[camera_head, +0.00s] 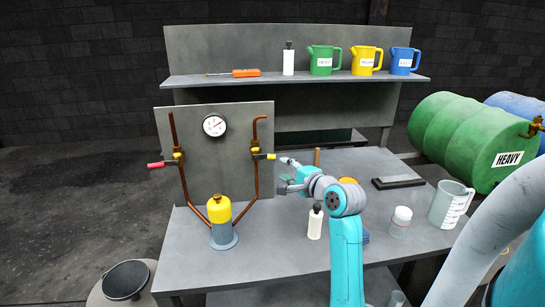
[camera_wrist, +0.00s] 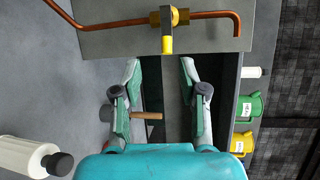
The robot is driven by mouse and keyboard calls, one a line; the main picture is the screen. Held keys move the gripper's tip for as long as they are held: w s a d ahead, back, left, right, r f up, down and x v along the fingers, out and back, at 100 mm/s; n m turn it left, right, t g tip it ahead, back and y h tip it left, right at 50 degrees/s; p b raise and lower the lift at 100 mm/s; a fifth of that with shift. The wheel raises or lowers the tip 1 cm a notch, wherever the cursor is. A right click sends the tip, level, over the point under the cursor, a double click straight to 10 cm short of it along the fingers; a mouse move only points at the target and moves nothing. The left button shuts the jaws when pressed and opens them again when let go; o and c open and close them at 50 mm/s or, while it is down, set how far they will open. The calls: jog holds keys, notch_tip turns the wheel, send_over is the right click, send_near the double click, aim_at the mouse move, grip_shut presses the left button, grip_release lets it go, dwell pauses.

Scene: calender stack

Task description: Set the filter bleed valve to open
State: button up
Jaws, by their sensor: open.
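A grey panel (camera_head: 228,180) carries two valves on copper pipes. The left valve has a red handle (camera_head: 156,165) pointing left, across its pipe. The right valve has a brass body (camera_head: 255,148) and a yellow handle (camera_head: 271,156) pointing right, across its pipe. Neither valve bears a readable label, so I cannot tell which is the bleed valve. A yellow and grey filter (camera_head: 221,222) stands below, between the pipes. My gripper (camera_head: 283,174) is open and empty, right of the yellow handle. In the wrist view, the yellow handle (camera_wrist: 167,45) lies just beyond my open fingertips (camera_wrist: 160,67), apparently untouched.
A round gauge (camera_head: 214,126) is on the panel. A white bottle (camera_head: 315,222), a white jar (camera_head: 401,220) and a clear jug (camera_head: 450,204) stand on the bench. A wooden handle (camera_wrist: 147,116) lies near my left finger in the wrist view. Jugs line the shelf (camera_head: 300,80).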

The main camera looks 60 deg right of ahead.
aim_at(272, 157)
jog(key=x, duration=0.7)
jog(key=d+x, duration=0.1)
jog(key=x, duration=0.2)
jog(key=shift+w+d+r, duration=0.1)
jog(key=shift+w+r, duration=0.05)
jog(key=shift+r, duration=0.2)
grip_shut()
